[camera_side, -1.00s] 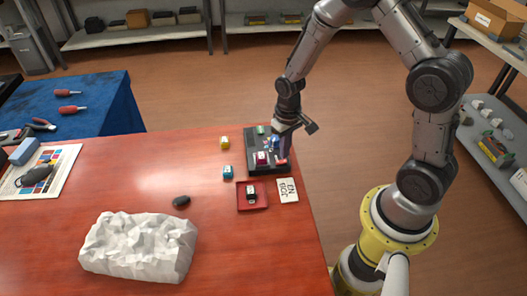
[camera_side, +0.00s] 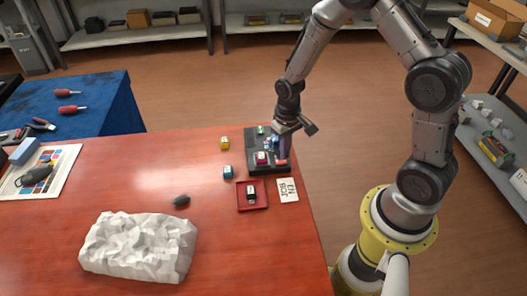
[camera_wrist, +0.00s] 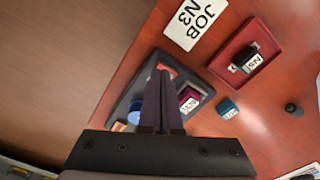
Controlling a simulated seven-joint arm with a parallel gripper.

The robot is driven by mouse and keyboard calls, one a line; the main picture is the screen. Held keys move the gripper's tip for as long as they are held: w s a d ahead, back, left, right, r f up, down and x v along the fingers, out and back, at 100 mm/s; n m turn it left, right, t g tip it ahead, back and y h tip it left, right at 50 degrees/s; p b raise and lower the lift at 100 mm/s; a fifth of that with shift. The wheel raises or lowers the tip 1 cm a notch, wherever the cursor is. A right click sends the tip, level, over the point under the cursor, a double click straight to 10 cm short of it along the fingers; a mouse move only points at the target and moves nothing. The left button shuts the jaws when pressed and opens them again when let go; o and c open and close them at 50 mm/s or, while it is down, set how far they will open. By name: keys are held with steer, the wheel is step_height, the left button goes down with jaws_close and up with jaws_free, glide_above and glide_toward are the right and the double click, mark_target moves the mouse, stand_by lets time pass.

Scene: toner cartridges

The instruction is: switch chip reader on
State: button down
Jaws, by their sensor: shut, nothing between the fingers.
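The dark grey unit (camera_side: 252,152), which I take for the chip reader, lies near the right edge of the red table. It carries a magenta cartridge (camera_side: 262,158), blue and green pieces, and a small red part (camera_side: 281,162) at its near right corner; whether that is a switch I cannot tell. In the wrist view the unit (camera_wrist: 124,106) is partly hidden behind my fingers, and the red part (camera_wrist: 171,71) shows just past their tips. My gripper (camera_side: 284,153) is shut and empty, pointing down over the unit's right side. Contact cannot be made out.
A red tray (camera_side: 240,206) holds a black cartridge (camera_side: 251,193), beside a white job card (camera_side: 288,190). A cyan cartridge (camera_side: 227,172) and a yellow one (camera_side: 224,143) stand left of the unit. A dark lump (camera_side: 181,200) and crumpled white paper (camera_side: 138,247) lie farther left.

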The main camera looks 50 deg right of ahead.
steer(key=shift+f, duration=0.7)
stand_by(0.4)
steer(key=shift+r, duration=3.55)
steer(key=s+a+r+n+t, duration=0.1)
steer(key=s+a+r+t, duration=0.1)
steer(key=r, duration=0.7)
steer(key=s+a+r+t, duration=0.1)
steer(key=r+t, duration=0.2)
steer(key=r, duration=0.7)
steer(key=s+a+r+n, duration=0.2)
steer(key=s, duration=1.3)
steer(key=shift+s+t, duration=0.15)
steer(key=shift+t, duration=0.15)
